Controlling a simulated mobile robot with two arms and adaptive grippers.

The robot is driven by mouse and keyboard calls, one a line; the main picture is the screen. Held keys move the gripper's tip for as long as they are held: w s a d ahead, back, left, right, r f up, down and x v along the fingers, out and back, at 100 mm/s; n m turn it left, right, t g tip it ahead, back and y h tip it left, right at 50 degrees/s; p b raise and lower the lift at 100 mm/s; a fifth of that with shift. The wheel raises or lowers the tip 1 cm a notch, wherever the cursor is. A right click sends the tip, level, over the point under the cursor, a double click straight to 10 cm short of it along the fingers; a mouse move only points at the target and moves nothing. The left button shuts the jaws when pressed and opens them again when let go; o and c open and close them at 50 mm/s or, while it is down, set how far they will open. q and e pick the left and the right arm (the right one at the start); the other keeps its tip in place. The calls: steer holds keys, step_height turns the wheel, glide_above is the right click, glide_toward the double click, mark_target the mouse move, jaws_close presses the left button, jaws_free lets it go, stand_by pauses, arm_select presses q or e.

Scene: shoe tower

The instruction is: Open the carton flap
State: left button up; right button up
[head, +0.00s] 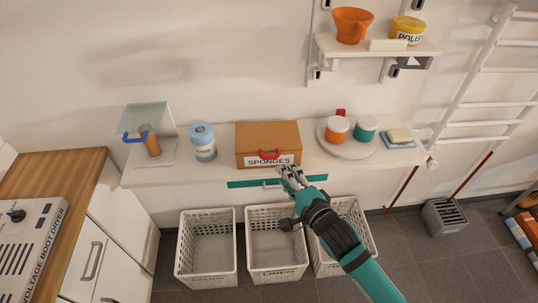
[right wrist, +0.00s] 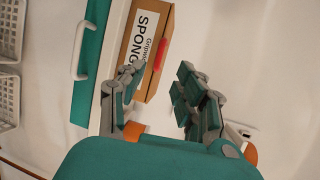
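The carton (head: 268,134) is a brown box labelled SPONGES, standing on the white shelf with its top looking closed. A red handle (head: 269,154) sits on its front, above the label. My right gripper (head: 288,174) is just in front of and below the carton's right front corner. In the right wrist view its fingers (right wrist: 160,78) are spread apart with nothing between them. That view also shows part of the carton (right wrist: 155,27) and its red handle (right wrist: 161,55) just beyond the fingertips, seemingly untouched. My left gripper is in neither view.
A blue-labelled canister (head: 202,143) stands left of the carton. A round tray (head: 346,151) with orange and green jars stands to the right. A teal drawer front (head: 245,184) lies under the shelf edge, above several white baskets (head: 206,248).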

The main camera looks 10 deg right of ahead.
mark_target(268, 158)
steer(key=x, duration=1)
steer(key=shift+w+a+f+p, duration=0.1)
steer(key=shift+w+a+p, duration=0.1)
steer(key=shift+p, duration=0.2)
steer(key=shift+s, duration=0.1)
steer(key=c, duration=0.6)
steer(key=shift+f, duration=0.1)
jaws_close()
steer(key=shift+f, duration=0.1)
